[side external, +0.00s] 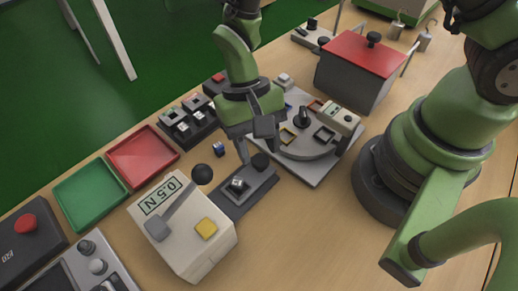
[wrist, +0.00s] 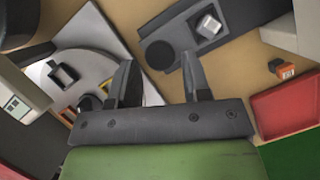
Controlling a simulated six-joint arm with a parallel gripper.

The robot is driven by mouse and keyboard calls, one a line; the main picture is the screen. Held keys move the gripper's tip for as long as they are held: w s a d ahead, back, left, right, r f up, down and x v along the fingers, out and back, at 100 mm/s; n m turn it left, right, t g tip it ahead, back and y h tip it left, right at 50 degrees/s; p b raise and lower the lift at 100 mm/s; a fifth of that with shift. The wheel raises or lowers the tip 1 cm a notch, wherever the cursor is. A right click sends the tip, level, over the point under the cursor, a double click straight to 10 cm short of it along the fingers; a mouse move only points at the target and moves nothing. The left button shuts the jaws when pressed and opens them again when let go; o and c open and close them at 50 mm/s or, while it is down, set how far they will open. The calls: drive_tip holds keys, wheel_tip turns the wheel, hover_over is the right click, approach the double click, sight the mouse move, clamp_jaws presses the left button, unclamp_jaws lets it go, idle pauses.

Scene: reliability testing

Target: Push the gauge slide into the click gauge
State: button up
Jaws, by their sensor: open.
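The gauge slide, as I take it, is a dark flat plate (side external: 251,195) with a round black knob (side external: 261,160) at its far end and a light grey switch (side external: 237,184) on it. Its other end lies close to the click gauge (side external: 185,232), a beige box with a "0.5N" display and a yellow button; I cannot tell whether they touch. The slide (wrist: 228,45) also shows in the wrist view, with the knob (wrist: 158,54) at its near end. My gripper (side external: 250,153) is open; its fingers (wrist: 156,63) appear either side of the knob. Contact cannot be told.
A round grey fixture on a pale plate (side external: 316,180) stands close behind the slide. A red-lidded box (side external: 358,70) is beyond it. Red (side external: 142,155) and green (side external: 90,194) trays and a dark switch rack (side external: 187,125) lie left.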

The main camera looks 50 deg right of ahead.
sight(246, 185)
drive_tip(key=shift+x, duration=0.95)
drive_tip(key=shift+r, duration=0.1)
clamp_jaws()
drive_tip(key=shift+a, duration=2)
unclamp_jaws()
